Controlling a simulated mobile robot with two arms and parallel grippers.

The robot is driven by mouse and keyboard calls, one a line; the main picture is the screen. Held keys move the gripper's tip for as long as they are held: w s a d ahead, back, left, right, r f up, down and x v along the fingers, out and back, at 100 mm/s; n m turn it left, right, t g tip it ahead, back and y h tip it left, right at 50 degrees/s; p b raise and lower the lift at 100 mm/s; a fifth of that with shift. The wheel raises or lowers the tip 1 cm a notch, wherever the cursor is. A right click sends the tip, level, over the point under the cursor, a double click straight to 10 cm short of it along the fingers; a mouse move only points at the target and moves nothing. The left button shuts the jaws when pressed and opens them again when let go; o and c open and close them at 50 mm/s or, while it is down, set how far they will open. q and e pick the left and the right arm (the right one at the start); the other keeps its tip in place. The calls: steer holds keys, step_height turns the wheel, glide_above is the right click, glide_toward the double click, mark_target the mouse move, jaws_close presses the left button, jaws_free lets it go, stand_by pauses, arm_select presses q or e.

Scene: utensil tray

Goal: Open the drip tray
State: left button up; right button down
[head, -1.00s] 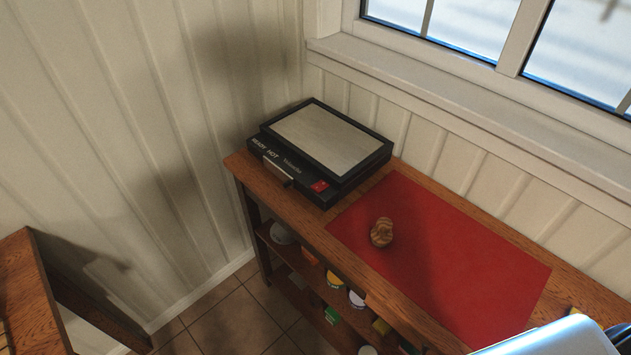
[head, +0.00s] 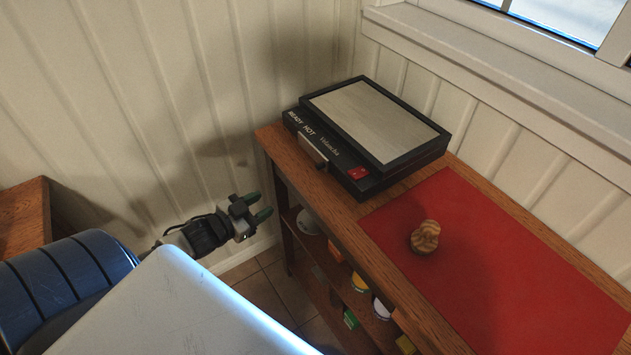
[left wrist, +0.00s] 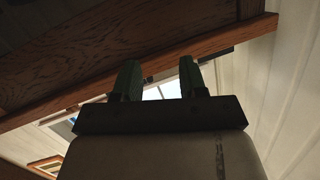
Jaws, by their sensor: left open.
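A black hot plate (head: 372,185) with a grey flat top stands at the left end of a wooden shelf unit. A small silvery drip tray front (head: 311,148) shows on its front face, and it looks pushed in. My left gripper (head: 262,204) is open and empty, left of the shelf unit and below its top, apart from the hot plate. The left wrist view shows its two dark green fingers (left wrist: 158,76) spread below a wooden edge. The drip tray does not show clearly there. My right gripper is out of view.
A red mat (head: 510,270) covers the shelf top right of the hot plate, with a wooden mill (head: 425,237) on it. Several jars and boxes stand on the lower shelves. The wooden top's front edge (head: 330,225) lies near my gripper.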

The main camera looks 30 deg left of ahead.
mark_target(317, 168)
arm_select(q)
steer(key=w+d+r+m+t+h, duration=0.15)
steer(key=d+r+h, duration=0.25)
steer(key=r, duration=0.4)
steer(key=shift+m, duration=0.35)
steer(key=x, duration=1)
steer(key=shift+w+d+f, duration=0.15)
steer(key=shift+d+f, duration=0.05)
steer(key=shift+f, duration=0.05)
jaws_close()
